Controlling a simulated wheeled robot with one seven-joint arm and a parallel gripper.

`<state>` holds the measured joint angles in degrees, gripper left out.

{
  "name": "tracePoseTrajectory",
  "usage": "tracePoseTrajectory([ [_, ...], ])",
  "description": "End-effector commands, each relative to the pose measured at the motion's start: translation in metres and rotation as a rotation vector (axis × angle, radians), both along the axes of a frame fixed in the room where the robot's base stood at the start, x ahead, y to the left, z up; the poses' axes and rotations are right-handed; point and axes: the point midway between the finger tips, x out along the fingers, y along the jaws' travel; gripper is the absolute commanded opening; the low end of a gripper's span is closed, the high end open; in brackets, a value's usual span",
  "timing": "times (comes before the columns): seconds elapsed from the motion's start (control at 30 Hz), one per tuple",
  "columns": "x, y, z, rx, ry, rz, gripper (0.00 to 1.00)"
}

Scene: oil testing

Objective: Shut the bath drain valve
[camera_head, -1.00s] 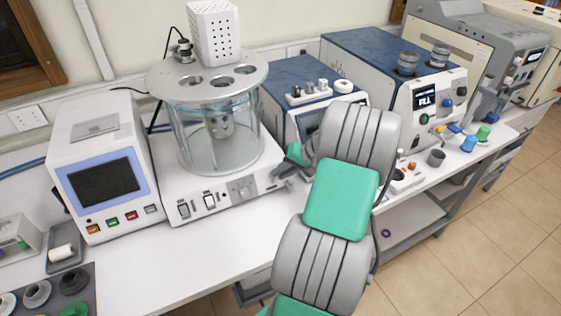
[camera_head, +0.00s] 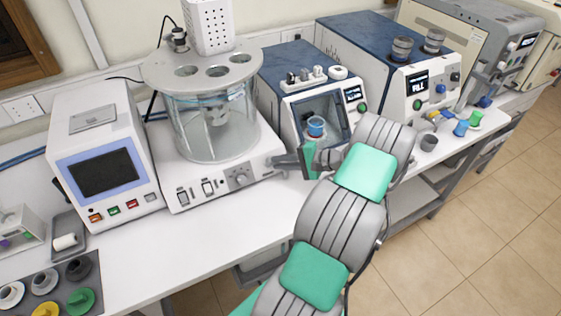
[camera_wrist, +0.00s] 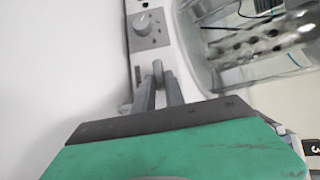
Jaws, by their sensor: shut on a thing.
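The glass bath (camera_head: 215,135) stands on a white base (camera_head: 222,193) with switches and a knob on its front. My gripper (camera_head: 276,161) is at the right end of this base, low on its front corner. In the wrist view, my gripper's two grey fingers (camera_wrist: 158,72) come together beside the panel with the round knob (camera_wrist: 145,24). They are closed on the small drain valve handle, which is mostly hidden between and behind the fingertips. The valve's exact angle cannot be told.
A blue-topped device (camera_head: 300,78) with a blue cup (camera_head: 316,126) in its chamber stands right of the bath. A white screen unit (camera_head: 107,165) stands left. The white bench (camera_head: 170,253) is clear in front. Small coloured parts lie on the bench at right.

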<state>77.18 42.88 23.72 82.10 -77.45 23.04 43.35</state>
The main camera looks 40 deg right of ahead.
Motion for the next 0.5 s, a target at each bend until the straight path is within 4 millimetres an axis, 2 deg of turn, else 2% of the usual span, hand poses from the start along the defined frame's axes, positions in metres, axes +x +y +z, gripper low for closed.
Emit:
tracePoseTrajectory([
  [0.5, -0.0006, -0.0011, -0.0013, 0.037, -0.01, -0.025, 0.0],
])
